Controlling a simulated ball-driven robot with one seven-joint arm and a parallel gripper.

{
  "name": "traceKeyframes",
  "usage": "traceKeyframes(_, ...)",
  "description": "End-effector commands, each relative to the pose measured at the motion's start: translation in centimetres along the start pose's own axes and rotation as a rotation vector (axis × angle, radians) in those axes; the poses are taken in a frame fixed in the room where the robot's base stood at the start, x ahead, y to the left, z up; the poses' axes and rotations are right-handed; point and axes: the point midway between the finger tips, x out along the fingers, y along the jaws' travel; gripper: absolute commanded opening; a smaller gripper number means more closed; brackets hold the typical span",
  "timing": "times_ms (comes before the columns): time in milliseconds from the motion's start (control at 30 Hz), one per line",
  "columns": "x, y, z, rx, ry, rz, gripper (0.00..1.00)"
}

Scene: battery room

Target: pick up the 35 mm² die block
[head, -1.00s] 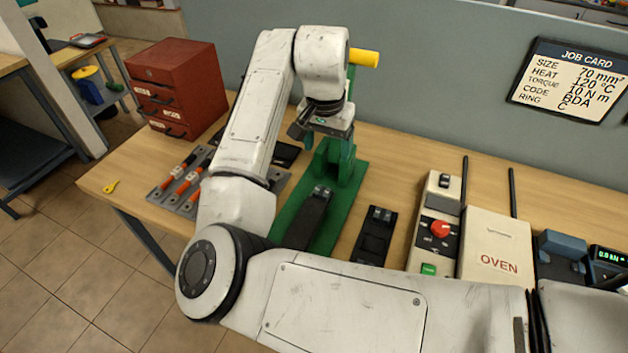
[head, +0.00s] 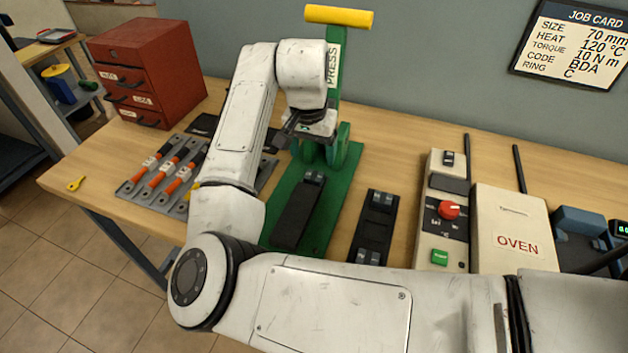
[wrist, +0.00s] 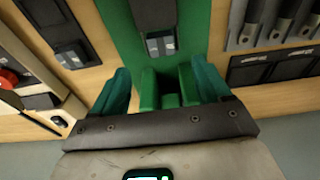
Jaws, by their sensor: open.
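Small grey die blocks sit in two black holders; I cannot read their sizes, so which is the 35 mm² one I cannot tell. One holder (head: 292,215) lies on the green press base (head: 332,222), with a block (head: 315,178) at its far end. It also shows in the wrist view, with the block (wrist: 160,43). The other holder (head: 374,228) lies on the bench to the right, with blocks at its far end (head: 381,198) and near end (head: 368,257). My gripper (head: 308,132) is open and empty in front of the press column; its teal fingers (wrist: 162,78) show spread.
The green press (head: 333,75) has a yellow handle (head: 340,16). Orange-marked cables (head: 165,172) lie left, near a red drawer cabinet (head: 150,70) and a yellow key (head: 75,184). A control box (head: 440,220) and an oven (head: 512,232) stand right.

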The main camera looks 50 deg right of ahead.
Motion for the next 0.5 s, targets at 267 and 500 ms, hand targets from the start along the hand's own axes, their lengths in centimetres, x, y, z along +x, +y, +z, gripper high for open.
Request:
traceKeyframes(267,3.1,0.0,0.0,0.000,0.000,0.001,0.77)
traceKeyframes(500,5.6,-0.2,-0.2,-0.001,-0.002,0.000,0.77)
